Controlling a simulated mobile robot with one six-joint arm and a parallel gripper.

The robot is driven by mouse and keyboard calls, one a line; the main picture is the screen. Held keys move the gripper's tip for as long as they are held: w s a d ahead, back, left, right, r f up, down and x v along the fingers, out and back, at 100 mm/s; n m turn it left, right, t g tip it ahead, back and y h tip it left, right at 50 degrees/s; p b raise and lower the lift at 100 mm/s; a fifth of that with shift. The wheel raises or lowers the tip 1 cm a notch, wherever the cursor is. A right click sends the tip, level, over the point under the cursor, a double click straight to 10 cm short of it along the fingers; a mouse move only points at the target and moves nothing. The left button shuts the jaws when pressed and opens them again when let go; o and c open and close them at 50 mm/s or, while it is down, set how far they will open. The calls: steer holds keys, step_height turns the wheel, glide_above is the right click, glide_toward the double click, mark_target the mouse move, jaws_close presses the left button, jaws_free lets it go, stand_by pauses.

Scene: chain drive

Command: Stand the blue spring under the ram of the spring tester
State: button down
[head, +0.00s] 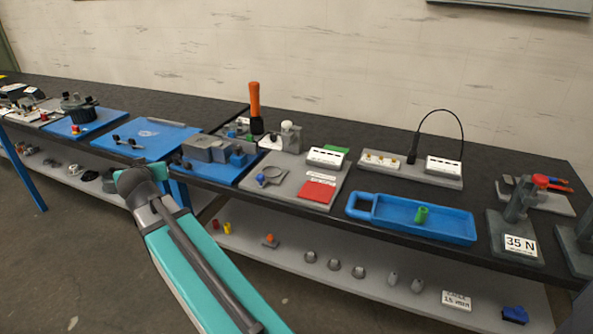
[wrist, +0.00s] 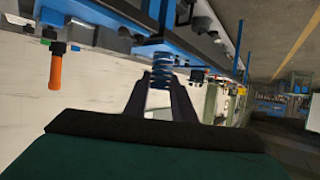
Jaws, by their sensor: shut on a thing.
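The blue spring (wrist: 161,72) is upright in the wrist view, between the two dark fingers of my gripper (wrist: 162,80). My gripper is shut on it, and the spring's coils show between the fingertips. In the head view my teal arm reaches up from the bottom, and neither my gripper nor the spring can be made out there. A grey stand with a red-topped post and a "35 N" label, which looks like the spring tester (head: 518,212), stands at the right of the bench, far from my arm. Its ram is too small to make out clearly.
A blue tray (head: 388,218) holding a green cylinder (head: 421,214) lies left of the stand. Another grey block (head: 575,247) is cut by the right edge. An orange-handled tool (head: 255,103) stands upright farther back. A lower shelf (head: 350,285) carries several small parts.

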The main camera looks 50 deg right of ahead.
steer(key=s+d+f+m+g+h+p, duration=0.15)
steer(key=s+d, duration=0.25)
steer(key=d, duration=0.5)
steer(key=s+d+m+g+h+p, duration=0.1)
steer(key=s+d+m+h+p, duration=0.15)
steer(key=d, duration=0.55)
steer(key=s+d+m+g+h+p, duration=0.1)
steer(key=s+d, duration=0.3)
steer(key=d, duration=0.5)
steer(key=s+d+f+m+g+h+p, duration=0.2)
steer(key=s+d+m+g+p, duration=0.25)
steer(key=s+d, duration=1.35)
steer(key=s+d+f+m+g+p, duration=0.1)
steer(key=s+d+m+g+p, duration=0.3)
steer(key=s, duration=0.8)
steer(key=s+d+f+n+p, duration=0.15)
steer(key=s+d, duration=0.45)
steer(key=s, duration=0.6)
steer(key=s+m+g+p, duration=0.1)
steer(key=s, duration=0.7)
steer(key=s+d+f+m+g+p, duration=0.1)
steer(key=s+m+g+p, duration=0.1)
steer(key=s, duration=0.7)
steer(key=s+m+g+p, duration=0.1)
steer(key=s+p, duration=0.1)
steer(key=s, duration=0.6)
steer(key=shift+s+d+f+m+g, duration=0.3)
steer(key=shift+w+f, duration=0.1)
